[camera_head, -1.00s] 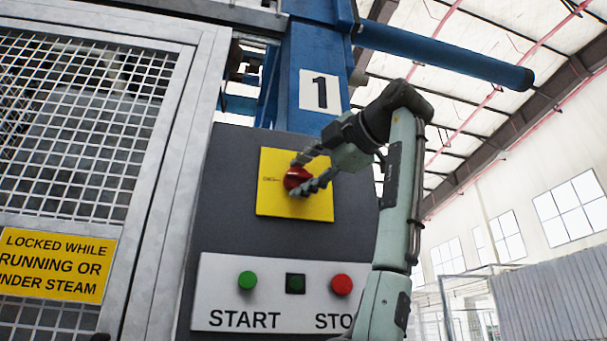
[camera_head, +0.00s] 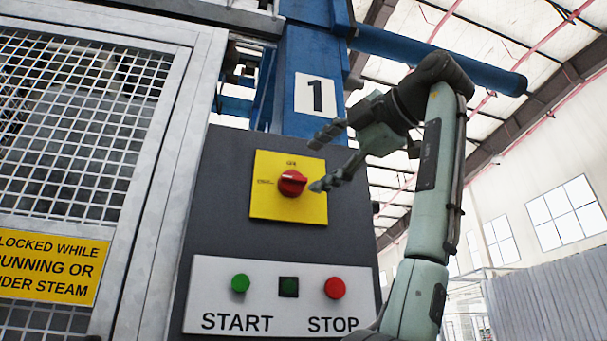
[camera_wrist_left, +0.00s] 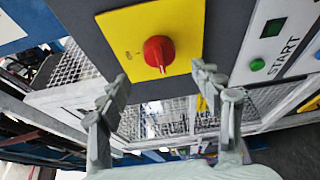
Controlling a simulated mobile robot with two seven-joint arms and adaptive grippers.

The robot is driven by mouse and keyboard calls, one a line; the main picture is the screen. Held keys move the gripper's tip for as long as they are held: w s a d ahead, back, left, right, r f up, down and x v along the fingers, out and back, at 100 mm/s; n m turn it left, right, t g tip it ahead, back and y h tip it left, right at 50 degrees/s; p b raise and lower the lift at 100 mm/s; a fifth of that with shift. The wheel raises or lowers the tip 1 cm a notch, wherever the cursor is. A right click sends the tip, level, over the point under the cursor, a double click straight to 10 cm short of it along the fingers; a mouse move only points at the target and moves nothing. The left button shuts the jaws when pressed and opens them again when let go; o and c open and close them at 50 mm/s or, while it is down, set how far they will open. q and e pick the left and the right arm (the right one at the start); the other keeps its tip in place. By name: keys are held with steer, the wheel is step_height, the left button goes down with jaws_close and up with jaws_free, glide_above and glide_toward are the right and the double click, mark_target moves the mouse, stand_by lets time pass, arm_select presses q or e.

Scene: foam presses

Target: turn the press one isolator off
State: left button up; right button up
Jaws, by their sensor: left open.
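The press one isolator is a red rotary knob (camera_head: 292,183) on a yellow plate (camera_head: 262,208), on the dark panel below the number 1. Its grip bar lies about level, across the plate. Small marks sit above and left of the knob, too small to read surely. My left gripper (camera_head: 315,165) is open and empty, right of the knob and apart from it. In the left wrist view the knob (camera_wrist_left: 158,53) shows ahead, between the spread fingers (camera_wrist_left: 158,73) and beyond their tips. My right gripper is not in view.
Below the isolator a white plate (camera_head: 215,325) carries a green START button (camera_head: 240,283), a dark square (camera_head: 289,287) and a red STOP button (camera_head: 335,287). A mesh guard (camera_head: 80,140) with a yellow warning sign (camera_head: 50,265) stands left. A blue beam (camera_head: 440,60) crosses above my arm.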

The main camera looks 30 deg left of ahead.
mark_target(297, 178)
arm_select(q)
steer(key=v, duration=0.5)
steer(key=shift+s, duration=0.1)
steer(key=x, duration=1.2)
steer(key=shift+d, duration=0.15)
